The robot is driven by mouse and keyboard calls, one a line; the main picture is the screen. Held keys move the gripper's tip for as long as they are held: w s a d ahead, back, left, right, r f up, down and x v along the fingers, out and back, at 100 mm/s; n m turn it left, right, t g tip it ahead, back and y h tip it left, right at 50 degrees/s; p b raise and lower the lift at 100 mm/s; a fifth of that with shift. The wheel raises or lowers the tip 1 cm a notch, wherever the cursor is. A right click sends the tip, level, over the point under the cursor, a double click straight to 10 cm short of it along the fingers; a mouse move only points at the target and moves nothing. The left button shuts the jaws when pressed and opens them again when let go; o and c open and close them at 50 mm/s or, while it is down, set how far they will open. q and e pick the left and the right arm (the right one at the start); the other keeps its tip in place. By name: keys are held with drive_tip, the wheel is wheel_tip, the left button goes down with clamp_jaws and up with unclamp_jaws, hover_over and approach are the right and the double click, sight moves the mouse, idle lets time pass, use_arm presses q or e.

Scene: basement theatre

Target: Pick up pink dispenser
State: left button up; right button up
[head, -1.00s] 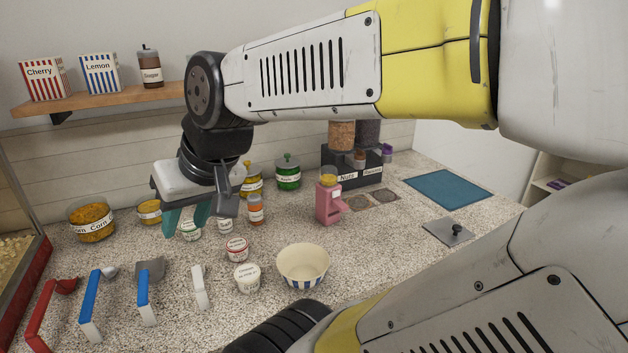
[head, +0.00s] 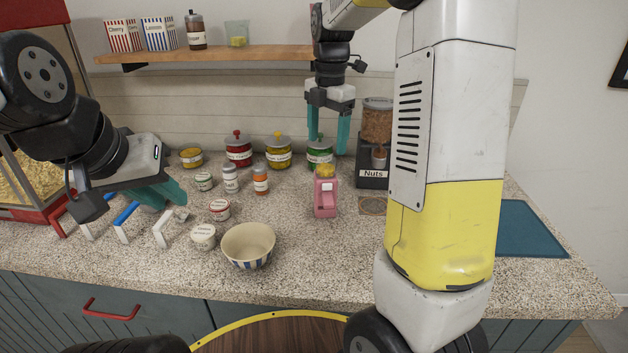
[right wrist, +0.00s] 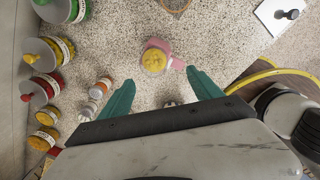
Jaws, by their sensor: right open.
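The pink dispenser (head: 325,198) stands upright on the speckled counter, with a yellow top. My right gripper (head: 327,142) is open and empty, its teal fingers pointing down, seen above and behind the dispenser in the head view. In the right wrist view the pink dispenser (right wrist: 155,58) lies just beyond the two spread fingertips of the right gripper (right wrist: 161,76), with nothing between them. My left gripper (head: 172,196) hangs at the left over the counter, well away from the dispenser. Its fingers overlap in view, so its opening is unclear.
A striped bowl (head: 248,246) and several small jars and tubs stand left of the dispenser. Lidded jars, such as the green one (head: 320,156), stand behind. A nuts dispenser (head: 374,178) is at right. A wooden shelf (head: 220,53) runs above. Scoops lie at left.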

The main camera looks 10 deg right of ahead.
sight(326, 156)
drive_tip(key=shift+w+d+f+n, duration=0.15)
drive_tip(key=shift+w+f+n, duration=0.2)
drive_tip(key=shift+n, duration=0.05)
drive_tip(key=shift+w+f, duration=0.1)
drive_tip(key=shift+f, duration=0.2)
drive_tip(key=f, duration=0.7)
drive_tip(key=shift+w+f, duration=0.15)
drive_tip(key=shift+w, duration=0.15)
clamp_jaws()
